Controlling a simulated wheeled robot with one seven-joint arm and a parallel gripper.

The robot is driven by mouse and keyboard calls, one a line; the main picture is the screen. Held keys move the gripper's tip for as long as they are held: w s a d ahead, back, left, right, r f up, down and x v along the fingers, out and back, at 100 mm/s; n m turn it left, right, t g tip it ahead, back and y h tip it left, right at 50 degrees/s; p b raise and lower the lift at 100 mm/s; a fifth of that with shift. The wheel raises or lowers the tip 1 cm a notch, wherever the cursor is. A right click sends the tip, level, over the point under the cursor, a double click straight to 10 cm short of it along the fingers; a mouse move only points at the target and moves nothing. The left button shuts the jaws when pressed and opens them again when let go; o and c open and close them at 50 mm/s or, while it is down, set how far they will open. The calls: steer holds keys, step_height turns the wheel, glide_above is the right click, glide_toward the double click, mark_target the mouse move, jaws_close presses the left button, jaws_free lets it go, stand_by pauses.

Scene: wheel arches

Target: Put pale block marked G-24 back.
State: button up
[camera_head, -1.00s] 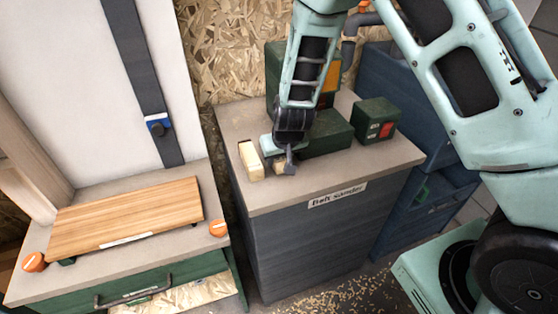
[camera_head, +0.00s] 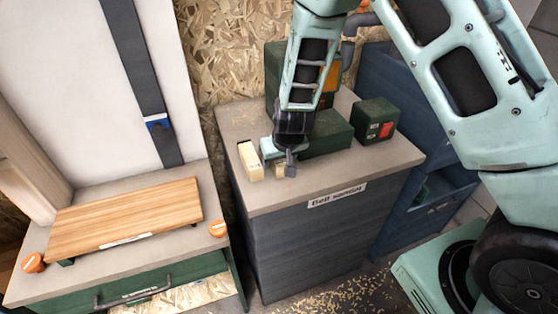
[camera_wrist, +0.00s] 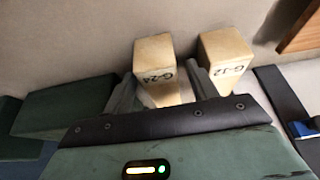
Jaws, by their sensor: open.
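The pale block marked G-24 (camera_wrist: 156,70) stands on the belt sander's bench top. In the wrist view it sits between the two open fingers of my gripper (camera_wrist: 160,88). In the head view the G-24 block (camera_head: 280,170) is partly hidden by my gripper (camera_head: 280,158). A second pale block, marked G-12 (camera_wrist: 225,62), stands beside it, just outside one finger. It also shows in the head view (camera_head: 250,161), to the left of my gripper. I cannot tell whether a finger touches either block.
The belt sander bench (camera_head: 232,130) carries a green machine body (camera_head: 328,134) and a green switch box (camera_head: 376,120), right of my gripper. A lower bench at left holds a wooden board (camera_head: 125,218) between orange knobs (camera_head: 217,229). The bench top's front right is clear.

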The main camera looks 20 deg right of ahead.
steer(key=p+v, duration=0.1)
steer(key=v, duration=1)
steer(key=s+a+r+n+g+y, duration=0.1)
steer(key=s+a+r+n+g, duration=0.1)
steer(key=s+a+r, duration=0.35)
steer(key=s+a+r+n+g+y, duration=0.1)
steer(key=s+a+r+n, duration=0.15)
steer(key=s, duration=0.65)
steer(key=s+d+r+n+g+h, duration=0.1)
steer(key=s+r+n, duration=0.1)
steer(key=s, duration=1)
steer(key=shift+d+r+n+g, duration=0.2)
steer(key=shift+r+n+g, duration=0.1)
steer(key=shift+n, duration=0.35)
